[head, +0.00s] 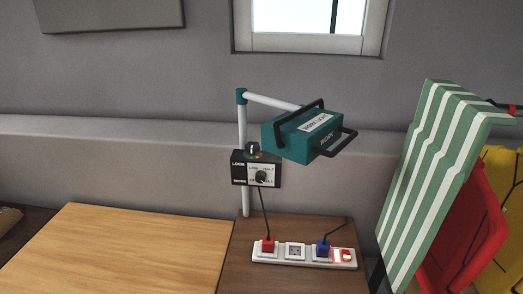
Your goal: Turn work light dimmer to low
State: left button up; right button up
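The teal work light (302,132) with black handles hangs at the end of a white and teal pole arm (243,130). A black dimmer box (240,170) with a pale label plate is mounted on the pole below the light. Its round black dimmer knob (261,177) sits on the label plate; the small lettering and exact pointer direction are too small to read. A small black part with coloured spots sits on top of the box. Neither of my grippers is in view.
A white power strip (295,253) with a red plug (268,246), a blue plug (322,248) and a lit red switch lies on the brown table (235,270). A light wooden board (120,250) is left. A green-white striped chair (435,180) stands right, beside red and yellow items.

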aim_at(260, 175)
jog(key=j, duration=0.85)
jog(key=k+j+z, duration=0.15)
jog(key=j, duration=0.65)
